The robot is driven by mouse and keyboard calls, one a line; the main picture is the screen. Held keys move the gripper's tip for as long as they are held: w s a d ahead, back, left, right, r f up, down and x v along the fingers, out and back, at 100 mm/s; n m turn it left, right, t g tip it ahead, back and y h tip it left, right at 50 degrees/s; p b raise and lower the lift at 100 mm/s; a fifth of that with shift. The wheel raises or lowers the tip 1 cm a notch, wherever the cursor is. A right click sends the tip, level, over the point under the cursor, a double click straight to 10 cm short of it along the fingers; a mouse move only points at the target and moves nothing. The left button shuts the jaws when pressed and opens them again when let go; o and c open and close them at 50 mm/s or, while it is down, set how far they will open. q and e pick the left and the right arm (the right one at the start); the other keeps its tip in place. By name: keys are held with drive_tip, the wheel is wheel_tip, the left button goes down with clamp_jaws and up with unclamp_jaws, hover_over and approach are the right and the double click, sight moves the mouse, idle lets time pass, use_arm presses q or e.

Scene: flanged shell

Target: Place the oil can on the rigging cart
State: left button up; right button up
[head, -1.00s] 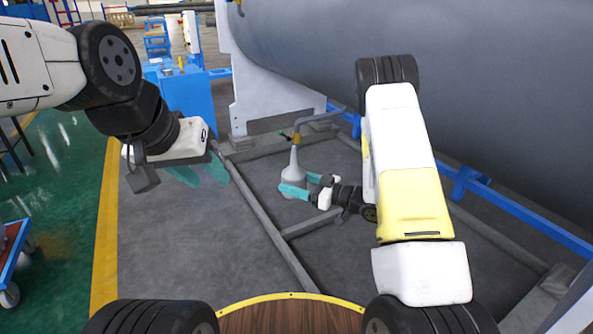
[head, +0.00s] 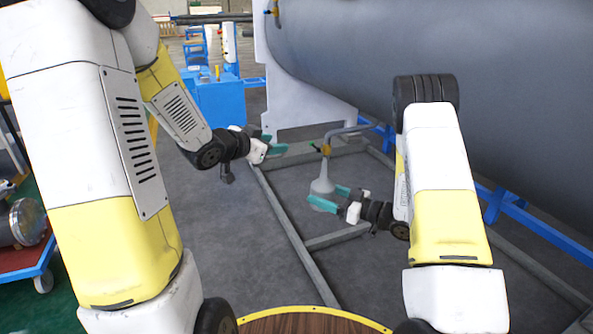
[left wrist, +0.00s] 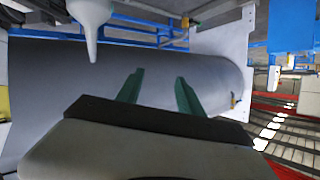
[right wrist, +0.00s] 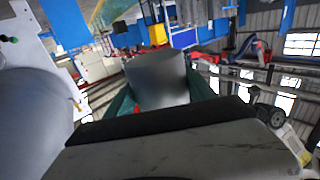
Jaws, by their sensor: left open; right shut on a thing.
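The oil can (head: 322,187) is pale grey, with a cone top narrowing to a spout, and looks upright. My right gripper (head: 329,197) is shut on its lower body. In the right wrist view the can's grey cylinder (right wrist: 158,80) sits between the fingers. I cannot tell its height above the floor. My left gripper (head: 274,147) is open and empty, up and left of the can. In the left wrist view the can's cone and spout (left wrist: 90,15) show at the top left, apart from the fingers. A red-decked cart (head: 25,262) with a blue edge, likely the rigging cart, is partly cut off at far left.
A big grey shell (head: 430,80) on a blue frame fills the right side. Grey floor beams (head: 290,230) run near the can. A metal cylinder (head: 22,222) lies on the cart. A blue box (head: 220,100) stands behind.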

use_arm(q)
drive_tip(key=d+f+m+g+h, duration=0.1)
drive_tip(key=d+f+m+h, duration=0.1)
drive_tip(key=d+f+h, duration=0.2)
drive_tip(key=m+g+h, duration=0.1)
drive_tip(key=g+h, duration=0.1)
drive_tip(key=h, duration=0.3)
hover_over(333, 182)
drive_tip(key=shift+f, duration=0.7)
drive_tip(key=shift+c, duration=0.4)
clamp_jaws()
use_arm(e)
drive_tip(key=o, duration=1.7)
